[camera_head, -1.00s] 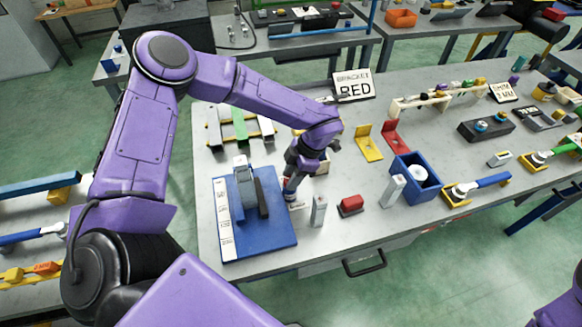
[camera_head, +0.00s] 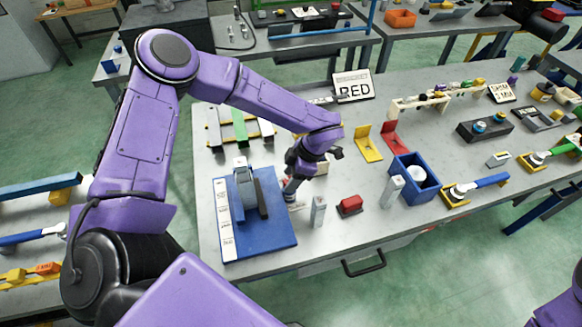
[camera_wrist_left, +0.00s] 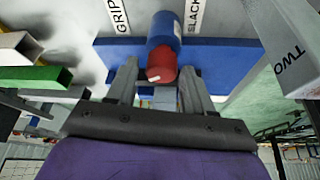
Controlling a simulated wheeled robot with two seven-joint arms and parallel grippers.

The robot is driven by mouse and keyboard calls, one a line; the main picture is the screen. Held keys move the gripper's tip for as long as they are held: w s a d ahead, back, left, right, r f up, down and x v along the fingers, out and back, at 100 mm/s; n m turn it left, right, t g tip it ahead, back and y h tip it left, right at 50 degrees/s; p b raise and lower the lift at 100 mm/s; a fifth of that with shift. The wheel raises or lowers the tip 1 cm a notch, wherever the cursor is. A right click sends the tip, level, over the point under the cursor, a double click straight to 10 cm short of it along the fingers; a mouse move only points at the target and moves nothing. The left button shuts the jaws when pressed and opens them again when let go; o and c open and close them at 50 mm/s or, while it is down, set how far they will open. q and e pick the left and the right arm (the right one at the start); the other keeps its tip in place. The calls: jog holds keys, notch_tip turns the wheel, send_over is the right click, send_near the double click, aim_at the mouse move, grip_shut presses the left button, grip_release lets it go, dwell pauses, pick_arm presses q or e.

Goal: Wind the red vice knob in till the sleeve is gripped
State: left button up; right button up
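The vice (camera_head: 244,193) stands on a blue board (camera_head: 265,242) at the front left of the bench. My left gripper (camera_head: 290,194) is low at the right side of this board. In the left wrist view the red knob (camera_wrist_left: 160,66) sits at the near end of a blue cylinder (camera_wrist_left: 163,32). The open left gripper (camera_wrist_left: 159,75) has one finger on each side of the knob, with gaps visible. I cannot tell how far the fingertips reach along it. I cannot clearly make out the sleeve or its contact with the jaws. My right gripper is out of view.
Labels GRIP (camera_wrist_left: 121,14) and SLACK (camera_wrist_left: 195,14) flank the cylinder. A blue box (camera_head: 414,190) is farther right. Green and grey bars (camera_head: 240,127) lie behind the vice.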

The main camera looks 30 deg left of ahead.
pick_arm(q)
jog(key=shift+o, duration=0.2)
jog(key=b+v, duration=0.3)
jog(key=v, duration=0.7)
jog(key=shift+r, duration=0.2)
jog(key=shift+w, duration=0.1)
